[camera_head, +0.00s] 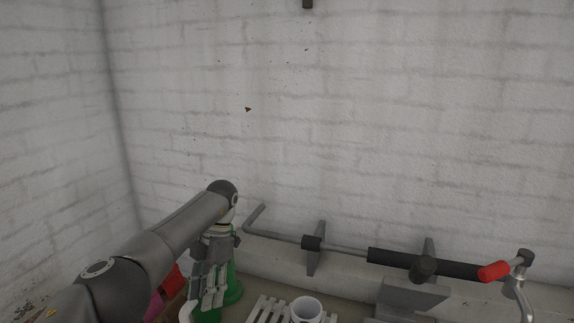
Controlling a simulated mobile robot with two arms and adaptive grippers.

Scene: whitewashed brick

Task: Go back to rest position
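My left arm comes in from the lower left and bends down at a dark joint. My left gripper (208,288) hangs below it, fingers pointing down, in front of or beside a green object (232,288). The gripper covers part of this object, and I cannot tell whether they touch or whether the fingers are open or shut. My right gripper is not in view.
A white cup (306,309) stands beside a pale slatted rack (266,311) at the bottom edge. Red and magenta items (170,283) lie behind my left arm.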

